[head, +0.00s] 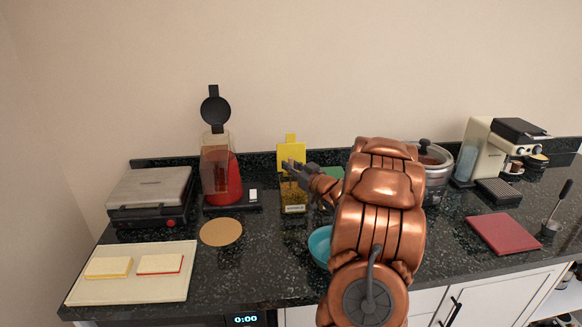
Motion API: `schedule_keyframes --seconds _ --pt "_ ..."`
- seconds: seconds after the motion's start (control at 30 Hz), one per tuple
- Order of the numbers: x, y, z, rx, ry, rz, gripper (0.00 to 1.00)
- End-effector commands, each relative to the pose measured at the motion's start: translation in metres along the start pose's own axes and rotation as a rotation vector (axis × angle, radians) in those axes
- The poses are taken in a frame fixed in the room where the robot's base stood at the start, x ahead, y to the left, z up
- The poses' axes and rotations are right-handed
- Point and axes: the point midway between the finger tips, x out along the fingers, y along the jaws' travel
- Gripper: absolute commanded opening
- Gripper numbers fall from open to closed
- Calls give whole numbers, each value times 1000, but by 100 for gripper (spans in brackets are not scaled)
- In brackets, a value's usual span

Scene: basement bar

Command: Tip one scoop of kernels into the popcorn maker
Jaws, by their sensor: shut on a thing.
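The popcorn maker (222,182) is red with a clear upper part and stands at the back left. Its round black lid (215,110) is up. The kernel container (294,196) is a clear box of yellow kernels with a label on its front, right of the maker. Its yellow lid (291,156) stands up at the back. My gripper (287,167) is at the top of the container, in front of the lid, pointing left. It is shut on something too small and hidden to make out. No scoop shows clearly.
A brown round mat (221,232) lies before the popcorn maker. A blue bowl (319,245) is partly behind my arm. A cooker (436,165), red board (502,233) and coffee machine (485,150) are right.

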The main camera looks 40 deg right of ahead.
Motion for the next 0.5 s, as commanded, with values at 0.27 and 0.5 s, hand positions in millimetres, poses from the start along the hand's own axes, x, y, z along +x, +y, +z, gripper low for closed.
schedule_keyframes --seconds 0.27,0.5 --pt "0 0 0 0 0 0 0" --pt "0 0 -8 -1 1 0 0"
